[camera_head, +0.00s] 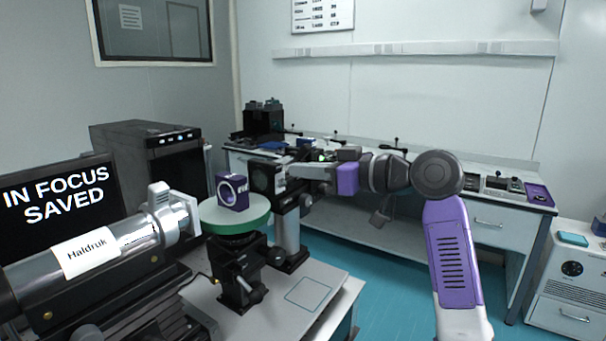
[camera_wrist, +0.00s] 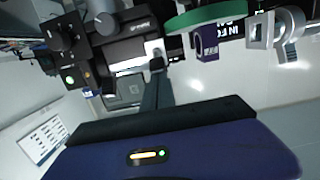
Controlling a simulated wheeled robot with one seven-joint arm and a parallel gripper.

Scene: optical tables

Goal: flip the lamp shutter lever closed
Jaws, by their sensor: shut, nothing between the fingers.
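A long grey cylinder labelled "Haldruk" (camera_head: 85,254) lies at the left in the head view and looks like the lamp. At its right end is a pale square plate (camera_head: 186,216) with an upright grey tab (camera_head: 158,192), which may be the shutter lever. The plate (camera_wrist: 262,30) and tab (camera_wrist: 290,50) show upside down at the upper right in the wrist view. My gripper (camera_head: 286,172) is shut and empty, well right of them. Its tip (camera_wrist: 157,64) overlaps a black boxed optic (camera_wrist: 130,38); contact is unclear.
A green round stage (camera_head: 240,216) carrying a purple ring mount (camera_head: 232,191) stands between the cylinder and my gripper. The black optic (camera_head: 266,178) sits on a post beyond it. A monitor (camera_head: 55,196) reads "IN FOCUS SAVED". The bench's front right (camera_head: 318,272) is mostly clear.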

